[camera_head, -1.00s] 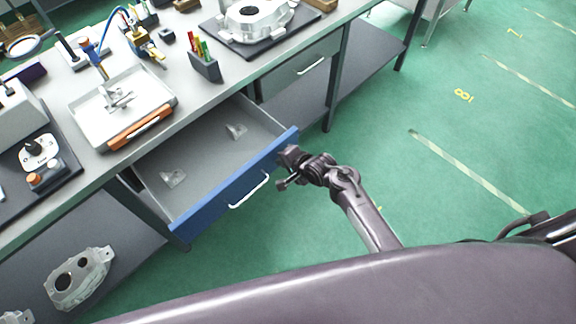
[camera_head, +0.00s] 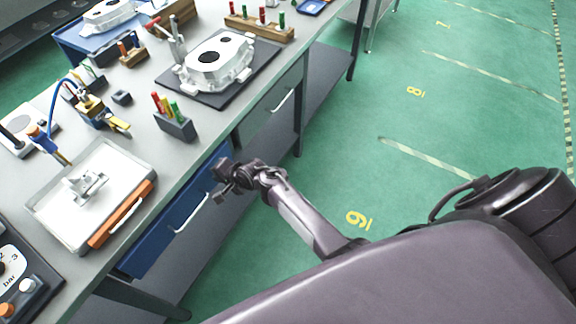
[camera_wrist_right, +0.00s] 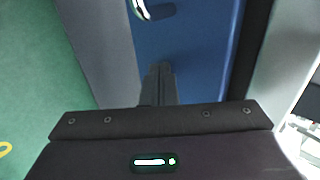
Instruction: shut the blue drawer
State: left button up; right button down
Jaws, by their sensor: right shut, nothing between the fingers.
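The blue drawer (camera_head: 163,229) sits under the bench top in the head view, its front about in line with the bench's front edge; its inside is hidden. Its white bar handle (camera_head: 191,213) is on the front. My right gripper (camera_head: 219,168) is shut and empty, at the far upper end of the drawer front. In the right wrist view, the shut fingers (camera_wrist_right: 160,78) point at the blue front (camera_wrist_right: 190,50) and look close to or touching it; I cannot tell which. My left gripper is not in view.
The grey bench top (camera_head: 150,150) carries a white tray with an orange handle (camera_head: 122,213), a casting on a dark mat (camera_head: 217,62) and tool blocks. A grey drawer (camera_head: 265,118) is beside the blue one. The green floor (camera_head: 340,150) to the right is clear.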

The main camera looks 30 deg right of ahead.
jog(key=shift+w+a+r, duration=0.2)
jog(key=shift+w+a, duration=0.1)
jog(key=shift+w, duration=0.2)
jog(key=shift+r, duration=0.15)
